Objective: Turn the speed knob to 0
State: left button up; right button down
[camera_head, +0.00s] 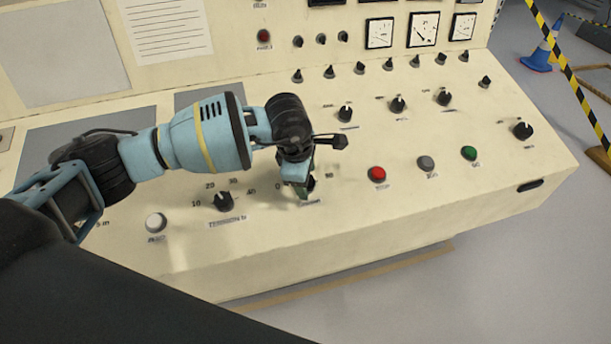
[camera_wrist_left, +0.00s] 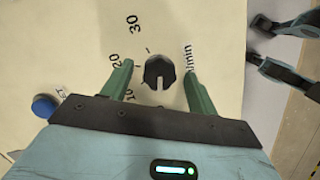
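The knob between my left fingers (camera_wrist_left: 160,72) is dark and round, with a pale notch facing the bottom of the left wrist view. Marks 10, 20 and 30 lie to its left, and the m/min lettering (camera_wrist_left: 188,58) lies to its right. My left gripper (camera_wrist_left: 160,85) is open, with a green finger on each side of the knob and gaps showing. In the head view the left gripper (camera_head: 303,190) points down at the front of the console, mostly hiding this knob.
The tension knob (camera_head: 222,201) and white button (camera_head: 156,222) are left of the gripper. Red (camera_head: 377,174), grey (camera_head: 426,163) and green (camera_head: 469,153) buttons are right. Several black knobs (camera_head: 345,114) stand behind. A blue button (camera_wrist_left: 45,106) shows in the wrist view.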

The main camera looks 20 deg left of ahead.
pick_arm(q)
jog(key=v, duration=0.7)
jog(key=shift+r, duration=0.4)
